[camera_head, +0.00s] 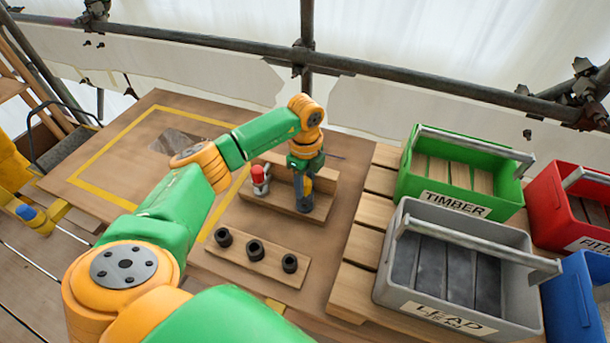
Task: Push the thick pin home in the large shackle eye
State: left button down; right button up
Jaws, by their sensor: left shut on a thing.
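My left gripper (304,190) points down over a wooden fixture (286,199) with a raised back board. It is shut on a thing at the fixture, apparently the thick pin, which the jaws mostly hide. The large shackle eye cannot be made out; the gripper covers that part of the fixture. I cannot tell how deep the pin sits. A small red-topped grey piece (260,180) stands upright at the fixture's left end, apart from the gripper. My right gripper is not in view.
A wooden strip (238,257) with three black rings lies in front. A green TIMBER crate (455,207), grey LEAD crate (445,318), red crate (545,190) and blue crate (570,290) stand at right. Scaffold tubes (400,84) cross behind. The yellow-outlined board area (115,165) is mostly clear.

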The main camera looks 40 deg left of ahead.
pick_arm(q)
jog(key=shift+f+b, duration=0.35)
jog(key=shift+f, duration=0.25)
jog(key=shift+c, duration=1.9)
grip_release()
jog(key=shift+w+r, duration=0.1)
jog(key=shift+r, duration=0.35)
notch_tip(320, 180, up, 6)
jog(key=shift+r+b, duration=0.15)
jog(key=shift+b, duration=0.55)
